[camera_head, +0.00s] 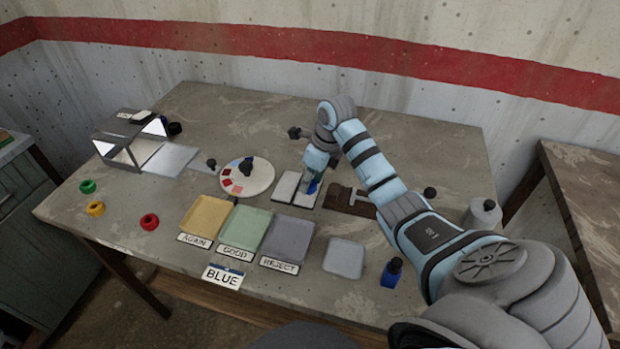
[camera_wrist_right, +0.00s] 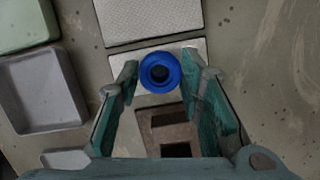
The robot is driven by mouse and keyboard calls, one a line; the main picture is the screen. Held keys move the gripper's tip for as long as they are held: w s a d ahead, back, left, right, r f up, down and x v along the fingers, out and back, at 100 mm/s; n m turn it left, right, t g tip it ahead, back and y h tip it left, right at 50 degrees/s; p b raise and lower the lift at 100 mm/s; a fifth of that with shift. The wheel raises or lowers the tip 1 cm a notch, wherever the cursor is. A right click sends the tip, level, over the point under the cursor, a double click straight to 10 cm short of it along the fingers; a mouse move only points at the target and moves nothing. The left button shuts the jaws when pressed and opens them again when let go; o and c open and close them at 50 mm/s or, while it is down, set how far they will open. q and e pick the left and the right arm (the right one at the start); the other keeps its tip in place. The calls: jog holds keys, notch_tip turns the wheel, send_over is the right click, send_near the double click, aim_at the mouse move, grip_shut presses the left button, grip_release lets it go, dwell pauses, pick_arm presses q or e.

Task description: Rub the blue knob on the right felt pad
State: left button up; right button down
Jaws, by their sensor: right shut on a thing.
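The blue knob (camera_wrist_right: 160,72) is round with a dark centre. It is between the fingertips of my right gripper (camera_wrist_right: 161,68), which is shut on it. In the head view my right gripper (camera_head: 316,178) points down over the right felt pad (camera_head: 303,198), and the knob is mostly hidden there. In the wrist view the knob overlaps the right felt pad (camera_wrist_right: 120,68); whether it touches the pad is unclear. The left felt pad (camera_head: 285,187) lies beside it, uncovered. My left gripper is not in view.
AGAIN (camera_head: 206,216), GOOD (camera_head: 247,228) and REJECT (camera_head: 288,238) trays stand in front of the pads, with a BLUE card (camera_head: 223,277). A palette disc (camera_head: 235,183) is left of the pads, a brown block (camera_head: 345,203) right. Red, yellow and green rings lie far left.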

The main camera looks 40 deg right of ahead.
dwell(0.5)
notch_tip(320, 180, up, 3)
jog(key=p, duration=0.3)
jog(key=shift+r, duration=0.15)
jog(key=c, duration=1.9)
grip_release()
grip_shut()
jog(key=shift+f, duration=0.25)
jog(key=shift+f+b, duration=0.95)
jog(key=shift+f, duration=0.15)
